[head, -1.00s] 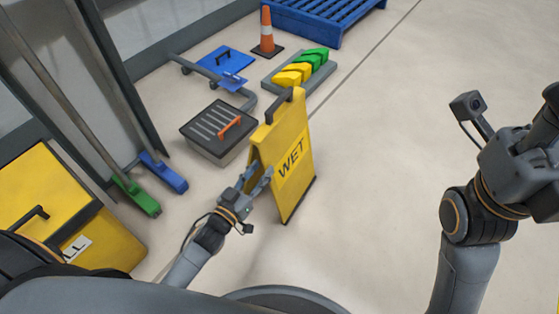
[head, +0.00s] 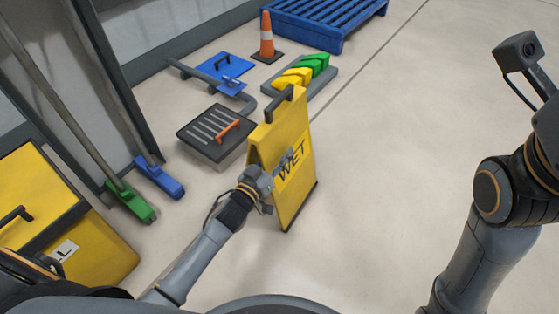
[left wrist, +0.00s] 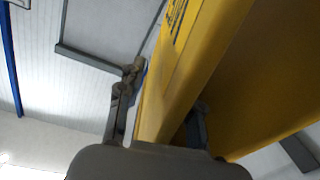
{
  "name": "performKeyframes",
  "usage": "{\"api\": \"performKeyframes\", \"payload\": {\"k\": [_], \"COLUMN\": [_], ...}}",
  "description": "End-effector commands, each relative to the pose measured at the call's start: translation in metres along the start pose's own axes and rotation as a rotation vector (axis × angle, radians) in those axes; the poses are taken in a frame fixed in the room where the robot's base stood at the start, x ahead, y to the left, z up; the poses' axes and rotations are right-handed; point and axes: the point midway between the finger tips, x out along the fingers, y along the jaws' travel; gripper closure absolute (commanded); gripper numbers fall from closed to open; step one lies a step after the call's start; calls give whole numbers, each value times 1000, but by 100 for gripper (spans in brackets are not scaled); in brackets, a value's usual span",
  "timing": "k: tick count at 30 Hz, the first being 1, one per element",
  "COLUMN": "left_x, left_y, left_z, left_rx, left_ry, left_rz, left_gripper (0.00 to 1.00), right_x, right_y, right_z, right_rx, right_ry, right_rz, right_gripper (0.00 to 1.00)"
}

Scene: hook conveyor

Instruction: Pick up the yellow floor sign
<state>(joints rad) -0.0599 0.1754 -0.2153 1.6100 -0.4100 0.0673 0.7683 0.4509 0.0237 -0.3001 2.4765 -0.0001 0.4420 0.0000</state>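The yellow floor sign (head: 297,185) stands upright on the floor near the middle of the head view, with a dark handle on top and the word WET on its panel. My left gripper (head: 283,160) is at the sign's near left side, about mid-height. In the left wrist view the left gripper (left wrist: 165,95) has one finger on each side of the sign's yellow panel (left wrist: 188,75). The fingers look open around the panel; contact is partly hidden. My right arm shows at the right of the head view, but its gripper is out of frame.
A grey box with an orange handle (head: 213,137) lies behind the sign. Brooms (head: 130,200) stand left. Floor to the right is clear.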

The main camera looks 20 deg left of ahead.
Motion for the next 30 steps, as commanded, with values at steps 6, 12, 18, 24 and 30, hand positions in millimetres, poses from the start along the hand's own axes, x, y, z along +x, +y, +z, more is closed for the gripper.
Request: {"api": "performKeyframes", "payload": {"k": [6, 12, 18, 24, 30], "left_x": [0, 0, 0, 0, 0], "left_y": [0, 0, 1, 1, 3], "left_z": [0, 0, -3, -5, -15], "left_rx": [0, 0, 1, 1, 1], "left_ry": [0, 0, 8, 7, 8], "left_rz": [0, 0, 4, 3, 3], "left_gripper": [99, 100, 100, 100, 100], "right_x": [0, 0, 0, 2, 4], "right_y": [0, 0, 0, 0, 2], "right_z": [0, 0, 0, 0, 3], "right_rx": [0, 0, 0, 1, 3], "right_ry": [0, 1, 1, 3, -8], "right_rz": [0, 0, 0, 0, 8], "right_gripper": [60, 60, 60, 60, 60]}}
